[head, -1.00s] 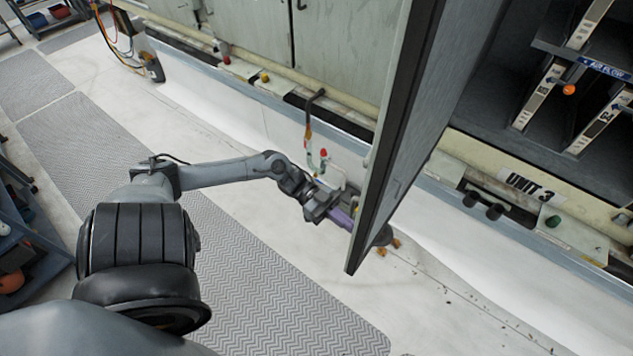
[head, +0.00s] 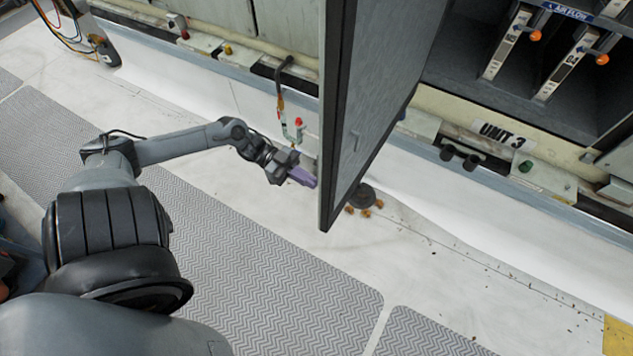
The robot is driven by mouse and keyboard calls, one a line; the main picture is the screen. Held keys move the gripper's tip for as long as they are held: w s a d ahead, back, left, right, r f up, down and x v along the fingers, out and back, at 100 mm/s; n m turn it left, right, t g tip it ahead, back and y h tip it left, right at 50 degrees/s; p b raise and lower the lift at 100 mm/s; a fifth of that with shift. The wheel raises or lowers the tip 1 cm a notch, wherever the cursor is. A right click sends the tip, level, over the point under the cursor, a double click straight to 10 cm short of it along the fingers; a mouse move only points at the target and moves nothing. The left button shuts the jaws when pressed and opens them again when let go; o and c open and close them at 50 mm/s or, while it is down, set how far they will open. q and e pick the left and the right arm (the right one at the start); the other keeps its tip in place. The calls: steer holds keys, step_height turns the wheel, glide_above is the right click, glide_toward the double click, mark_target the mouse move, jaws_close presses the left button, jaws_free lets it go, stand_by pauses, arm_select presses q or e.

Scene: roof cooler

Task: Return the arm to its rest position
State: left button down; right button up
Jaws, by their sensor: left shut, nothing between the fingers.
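My left arm (head: 185,146) reaches in from the left over the floor mat. My left gripper (head: 303,177), with purple fingers, is shut and empty. It sits just left of the open cabinet door (head: 352,130), near the door's lower edge, and I cannot tell whether it touches the door. My right gripper is not in view.
The open door hangs out from the cabinet marked UNIT 3 (head: 503,133). Inside the cabinet are slanted labelled rails with orange knobs (head: 535,36). A dark round object (head: 363,195) and small orange-brown bits lie behind the door. Grey patterned mats (head: 250,265) cover the floor.

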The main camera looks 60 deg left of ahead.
arm_select(q)
steer(key=s+v, duration=0.1)
steer(key=v, duration=0.6)
steer(key=d+f+n+t, duration=0.1)
steer(key=d+f+t, duration=0.1)
steer(key=d, duration=0.6)
steer(key=d+f+n+t, duration=0.1)
steer(key=d+f+t, duration=0.1)
steer(key=d, duration=0.7)
steer(key=w+d+r+n+t+y, duration=0.15)
steer(key=w+d+n+y, duration=0.25)
steer(key=w+d+y, duration=0.75)
steer(key=s+a+f+n+g+y, duration=0.1)
steer(key=s+a+n+g+y, duration=0.1)
steer(key=s+g, duration=0.35)
steer(key=s+a+f+n+g+y, duration=0.2)
steer(key=s+n+g, duration=0.1)
steer(key=s+g, duration=0.3)
step_height(320, 180, up, 17)
steer(key=s+t+p, duration=0.1)
steer(key=p, duration=1.5)
steer(key=shift+s+m, duration=0.25)
steer(key=shift+m, duration=0.05)
